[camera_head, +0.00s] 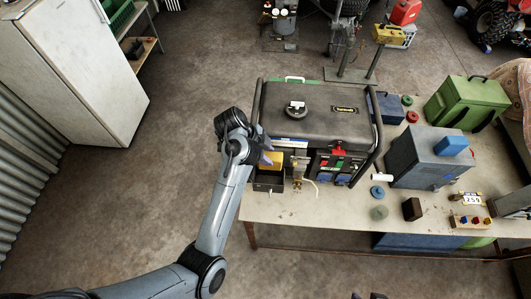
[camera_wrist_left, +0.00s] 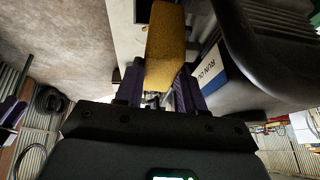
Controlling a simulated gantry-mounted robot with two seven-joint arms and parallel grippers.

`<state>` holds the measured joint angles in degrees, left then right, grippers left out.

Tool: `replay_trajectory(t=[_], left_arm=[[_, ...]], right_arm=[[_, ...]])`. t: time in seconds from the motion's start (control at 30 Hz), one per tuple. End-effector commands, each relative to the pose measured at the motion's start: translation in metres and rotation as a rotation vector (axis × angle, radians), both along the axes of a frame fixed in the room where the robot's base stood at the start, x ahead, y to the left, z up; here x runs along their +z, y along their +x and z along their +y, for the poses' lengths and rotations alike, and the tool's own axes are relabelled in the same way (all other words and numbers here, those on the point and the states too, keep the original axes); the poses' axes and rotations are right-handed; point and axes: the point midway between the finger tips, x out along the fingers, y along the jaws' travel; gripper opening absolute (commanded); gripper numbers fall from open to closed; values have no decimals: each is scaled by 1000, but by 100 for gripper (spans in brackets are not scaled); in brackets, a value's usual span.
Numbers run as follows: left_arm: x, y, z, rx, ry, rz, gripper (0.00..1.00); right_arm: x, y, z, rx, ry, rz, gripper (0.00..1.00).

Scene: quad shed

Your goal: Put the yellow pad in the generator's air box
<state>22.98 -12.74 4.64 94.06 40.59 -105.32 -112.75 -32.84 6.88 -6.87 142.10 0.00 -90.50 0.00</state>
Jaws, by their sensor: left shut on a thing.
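The yellow pad (camera_head: 271,160) is held in my left gripper (camera_head: 266,152), which is shut on it. In the left wrist view the pad (camera_wrist_left: 165,45) stands out between the two purple fingers. The air box (camera_head: 268,184) is a small black box at the left front of the generator (camera_head: 318,112). The pad is over the box's top opening in the head view. I cannot tell whether its lower edge is inside. My gripper partly hides the box's back. Small dark tips at the bottom edge of the head view may be my right gripper; their state is unclear.
The generator's black tube frame (camera_head: 257,95) rises close beside my left gripper. A grey metal box (camera_head: 428,160), a green case (camera_head: 466,103) and small loose parts stand to the right on the table (camera_head: 335,215). The floor left of the table is clear.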

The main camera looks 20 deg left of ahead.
Motion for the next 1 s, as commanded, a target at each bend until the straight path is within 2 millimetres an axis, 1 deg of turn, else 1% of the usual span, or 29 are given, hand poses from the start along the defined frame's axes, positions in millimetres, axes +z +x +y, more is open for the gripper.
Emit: replay_trajectory(t=[0.37, 1.0], left_arm=[[-14, 0, 0, -1, 1, 1, 0], [-63, 0, 0, -1, -1, 1, 0]], right_arm=[[-16, -5, 0, 0, 0, 13, 43], [-57, -3, 0, 0, 1, 8, 43]])
